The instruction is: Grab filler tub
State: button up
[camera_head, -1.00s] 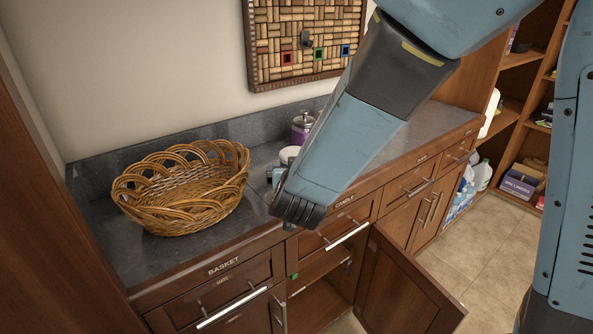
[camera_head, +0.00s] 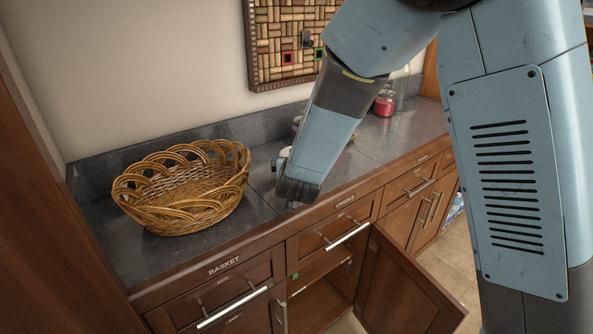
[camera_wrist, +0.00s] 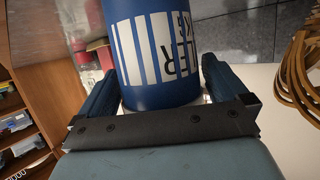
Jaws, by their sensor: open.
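The filler tub (camera_wrist: 160,60) shows in the wrist view as a blue cylinder with a white striped label. Its lettering is upside down and partly cut off. My gripper (camera_wrist: 155,82) is open, with one dark blue finger on each side of the tub. Small gaps seem to show, and I cannot tell whether either finger touches it. In the head view my gripper (camera_head: 284,162) is mostly hidden behind my own wrist, over the counter right of the basket. The tub cannot be made out there.
A wicker basket (camera_head: 140,205) stands on the dark counter (camera_head: 262,170) left of my gripper; its rim also shows in the wrist view (camera_wrist: 298,75). A red jar (camera_head: 385,102) stands farther right. A cabinet door (camera_head: 405,290) hangs open below the counter.

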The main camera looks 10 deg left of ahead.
jog(key=shift+w+f, duration=0.1)
jog(key=shift+w, duration=0.1)
jog(key=c, duration=1.7)
